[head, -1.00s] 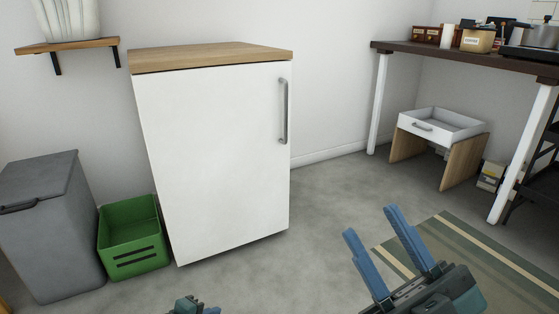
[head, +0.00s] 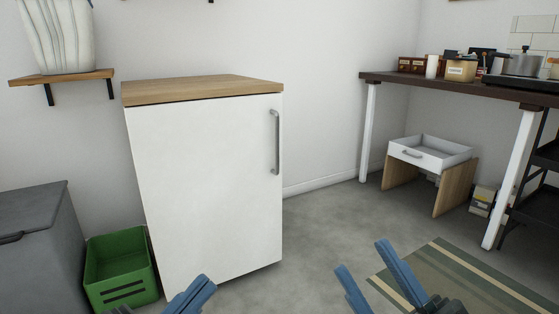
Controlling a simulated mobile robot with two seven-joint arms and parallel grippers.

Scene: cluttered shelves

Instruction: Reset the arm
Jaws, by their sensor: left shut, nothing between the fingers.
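My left gripper (head: 203,283) shows at the bottom of the head view, in front of the lower part of the white cabinet. Its blue fingers are together with nothing between them. My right gripper (head: 363,259) is at the bottom right of centre, over the grey floor and beside the striped rug. Its two blue fingers stand apart and nothing is between them. The bodies of both grippers are partly cut off by the lower frame edge.
A white cabinet (head: 205,185) with a wooden top stands left of centre. A green crate (head: 121,291) and a grey bin (head: 35,250) are left of it. A dark-topped table (head: 455,90) and small drawer unit (head: 458,187) stand right. Floor between is clear.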

